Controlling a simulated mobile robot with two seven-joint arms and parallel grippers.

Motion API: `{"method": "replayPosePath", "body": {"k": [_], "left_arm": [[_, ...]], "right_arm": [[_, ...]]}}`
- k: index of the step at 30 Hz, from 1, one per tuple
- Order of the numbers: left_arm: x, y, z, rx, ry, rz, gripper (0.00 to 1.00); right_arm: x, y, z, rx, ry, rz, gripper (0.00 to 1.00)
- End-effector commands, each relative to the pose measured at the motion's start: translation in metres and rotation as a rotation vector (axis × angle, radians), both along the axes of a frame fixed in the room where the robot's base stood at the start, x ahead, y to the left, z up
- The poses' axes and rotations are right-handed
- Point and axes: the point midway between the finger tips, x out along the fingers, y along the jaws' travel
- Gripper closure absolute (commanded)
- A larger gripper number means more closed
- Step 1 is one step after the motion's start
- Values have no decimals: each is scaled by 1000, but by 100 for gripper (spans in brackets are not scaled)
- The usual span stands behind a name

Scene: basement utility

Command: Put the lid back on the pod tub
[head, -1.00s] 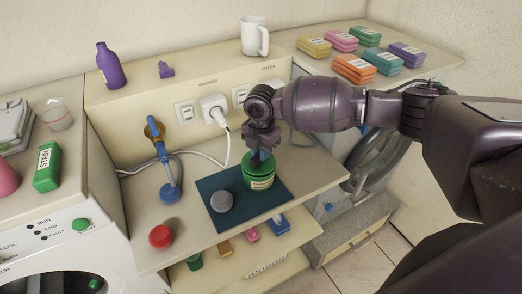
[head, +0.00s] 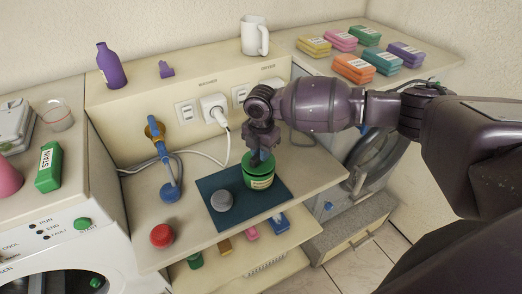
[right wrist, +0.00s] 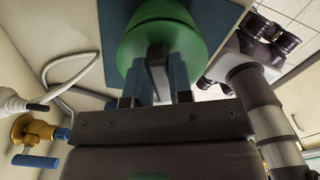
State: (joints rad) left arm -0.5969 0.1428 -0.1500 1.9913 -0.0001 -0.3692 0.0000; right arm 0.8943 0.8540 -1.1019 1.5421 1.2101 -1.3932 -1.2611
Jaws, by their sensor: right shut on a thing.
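The green pod tub (head: 261,183) with a pale label stands upright on the dark blue mat (head: 232,222). A green lid (head: 249,163) is at the top of the tub, roughly level; whether it is fully seated I cannot tell. My right gripper (head: 262,162) points down over the tub and is shut on the lid's raised middle. In the right wrist view the round green lid (right wrist: 185,35) fills the top centre, with the fingers (right wrist: 158,75) closed at its middle. The fingers hide part of the lid. My left gripper is not in view.
A grey round object (head: 222,201) sits on the mat left of the tub. A red knob-like object (head: 161,236) is further left, and a blue-handled tap (head: 163,150) stands behind. A lower shelf (head: 240,268) holds several small items. The counter right of the mat is clear.

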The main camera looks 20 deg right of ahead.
Motion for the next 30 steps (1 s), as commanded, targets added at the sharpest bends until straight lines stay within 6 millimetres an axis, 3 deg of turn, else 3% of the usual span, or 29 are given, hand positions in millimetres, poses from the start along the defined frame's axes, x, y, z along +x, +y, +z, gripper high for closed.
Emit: {"method": "replayPosePath", "body": {"k": [30], "left_arm": [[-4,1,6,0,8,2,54]], "right_arm": [[0,0,0,0,0,0,100]]}}
